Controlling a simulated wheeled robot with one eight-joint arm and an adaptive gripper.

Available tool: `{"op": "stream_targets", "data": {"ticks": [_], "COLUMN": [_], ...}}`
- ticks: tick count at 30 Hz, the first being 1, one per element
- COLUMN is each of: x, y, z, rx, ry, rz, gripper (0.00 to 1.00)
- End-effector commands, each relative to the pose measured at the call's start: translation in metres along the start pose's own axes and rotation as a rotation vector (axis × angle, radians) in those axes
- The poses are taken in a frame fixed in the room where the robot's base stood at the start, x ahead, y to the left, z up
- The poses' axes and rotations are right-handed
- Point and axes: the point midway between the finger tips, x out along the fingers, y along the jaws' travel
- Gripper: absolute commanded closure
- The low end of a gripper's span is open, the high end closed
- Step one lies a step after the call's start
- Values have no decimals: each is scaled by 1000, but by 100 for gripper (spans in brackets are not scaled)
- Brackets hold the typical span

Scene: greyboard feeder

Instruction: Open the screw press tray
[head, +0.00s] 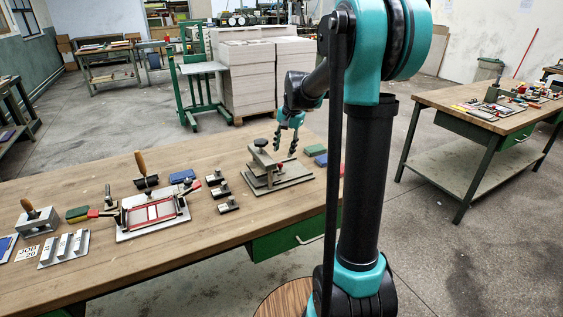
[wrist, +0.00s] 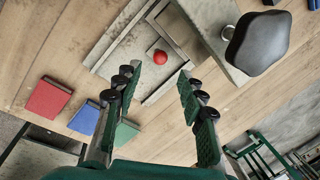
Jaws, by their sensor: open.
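The screw press (head: 277,178) stands on the wooden bench in the head view, below my gripper. It has a flat grey base, an upright column and a dark top handle. In the wrist view its stepped grey base (wrist: 120,50) fills the top, with a red ball knob (wrist: 160,57) on it. The dark handle (wrist: 258,43) is at the upper right. My gripper (wrist: 158,78) is open and empty, with the red knob seen between and just beyond its fingertips. My gripper also shows in the head view (head: 286,147), above the press. I cannot tell whether the tray is open.
Red, blue and green blocks lie beside the press; the red block (wrist: 48,97) is at left in the wrist view. Small black clamps (head: 222,190) and a red-framed plate (head: 152,213) stand left of the press. A green drawer (head: 290,240) is under the bench.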

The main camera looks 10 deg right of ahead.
Motion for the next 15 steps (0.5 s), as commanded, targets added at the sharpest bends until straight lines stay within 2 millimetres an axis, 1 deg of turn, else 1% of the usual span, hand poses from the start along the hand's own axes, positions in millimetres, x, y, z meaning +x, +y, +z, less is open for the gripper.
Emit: {"op": "stream_targets", "data": {"ticks": [1, 6, 10, 15], "x": [11, 40, 55, 64], "y": [0, 0, 0, 0], "z": [0, 0, 0, 0], "rx": [-1, -1, -1, -1], "ry": [0, 0, 0, 0], "rz": [0, 0, 0, 0], "gripper": [60, 60, 60, 60]}}
